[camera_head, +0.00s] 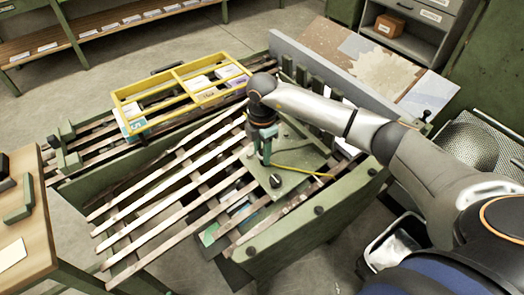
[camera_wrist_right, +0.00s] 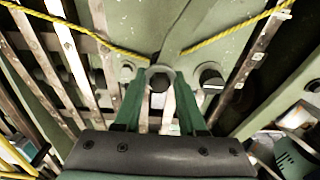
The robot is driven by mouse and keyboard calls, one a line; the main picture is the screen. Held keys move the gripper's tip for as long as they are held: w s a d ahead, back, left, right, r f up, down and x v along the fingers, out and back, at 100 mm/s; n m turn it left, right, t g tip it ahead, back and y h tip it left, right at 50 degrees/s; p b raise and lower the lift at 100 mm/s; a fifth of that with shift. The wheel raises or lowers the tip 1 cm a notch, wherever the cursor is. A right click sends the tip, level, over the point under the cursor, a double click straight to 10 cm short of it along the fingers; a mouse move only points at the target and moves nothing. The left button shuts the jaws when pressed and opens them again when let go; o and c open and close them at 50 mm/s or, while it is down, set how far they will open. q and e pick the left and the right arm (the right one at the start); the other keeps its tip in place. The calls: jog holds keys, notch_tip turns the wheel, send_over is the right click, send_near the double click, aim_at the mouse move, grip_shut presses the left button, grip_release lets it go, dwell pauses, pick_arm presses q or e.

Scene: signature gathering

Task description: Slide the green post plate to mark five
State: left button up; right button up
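The green post plate (camera_head: 290,182) lies on the slatted wooden bed, toward its right end, with several round knobs or posts on it. A yellow cord (camera_head: 305,174) runs across it, and it also shows in the right wrist view (camera_wrist_right: 225,30). My right gripper (camera_head: 264,158) points down over the plate. In the right wrist view its two green fingers (camera_wrist_right: 160,85) stand apart on either side of a grey round post head (camera_wrist_right: 160,76). Whether they press on it is unclear. I cannot make out any numbered marks. My left gripper is out of view.
A yellow frame (camera_head: 180,92) over several labelled papers lies along the far side of the bed. Green upright plates (camera_head: 315,80) and a grey board stand behind the bed's right end. A wooden table (camera_head: 25,240) stands at left. The slats left of the plate are clear.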

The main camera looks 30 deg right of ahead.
grip_shut()
dwell(1.0)
